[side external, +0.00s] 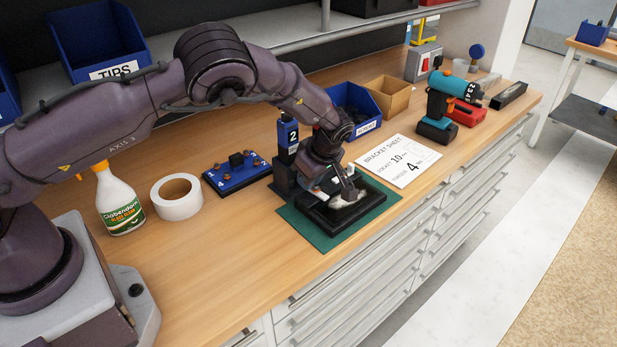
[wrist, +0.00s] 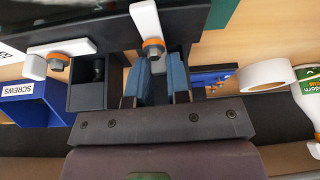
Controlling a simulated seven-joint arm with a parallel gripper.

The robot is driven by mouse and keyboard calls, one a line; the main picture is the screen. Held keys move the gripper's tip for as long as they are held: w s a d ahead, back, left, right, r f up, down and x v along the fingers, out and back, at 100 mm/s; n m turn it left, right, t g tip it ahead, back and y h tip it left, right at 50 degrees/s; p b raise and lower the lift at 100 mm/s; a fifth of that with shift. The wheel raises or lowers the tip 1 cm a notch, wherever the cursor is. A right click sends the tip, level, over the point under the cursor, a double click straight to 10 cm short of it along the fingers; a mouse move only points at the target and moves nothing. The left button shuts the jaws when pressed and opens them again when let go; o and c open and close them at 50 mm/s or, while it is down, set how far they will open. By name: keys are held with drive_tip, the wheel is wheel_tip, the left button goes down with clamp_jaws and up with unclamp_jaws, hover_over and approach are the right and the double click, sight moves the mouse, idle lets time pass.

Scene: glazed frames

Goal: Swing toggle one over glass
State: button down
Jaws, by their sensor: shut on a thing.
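The black glazed frame (side external: 335,214) lies on a green mat (side external: 301,224), with its dark pane (wrist: 112,9) partly visible in the wrist view. A white toggle (wrist: 145,20) with an orange-and-grey pivot extends from between my gripper's fingers toward the frame. My gripper (wrist: 158,70) has blue fingers shut on this toggle near its pivot end; the exact contact is partly hidden. A second white toggle (wrist: 72,47) with a similar pivot is apart from the fingers to the left. Toggle numbers are not readable. In the side view, my gripper (side external: 345,192) is low over the frame.
A blue fastener block (side external: 237,176), tape roll (side external: 176,197) and spray bottle (side external: 118,203) are left. A paper sheet (side external: 399,160) and cordless drill (side external: 440,106) are right. The bench's front edge is near the mat.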

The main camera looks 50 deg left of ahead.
sight(326, 198)
drive_tip(key=shift+w+r+m, duration=0.1)
drive_tip(key=shift+w+m, duration=0.1)
drive_tip(key=shift+m, duration=0.4)
drive_tip(key=c, duration=1.4)
unclamp_jaws()
drive_tip(key=shift+o, duration=0.2)
drive_tip(key=v, duration=1.3)
drive_tip(key=shift+s, duration=0.3)
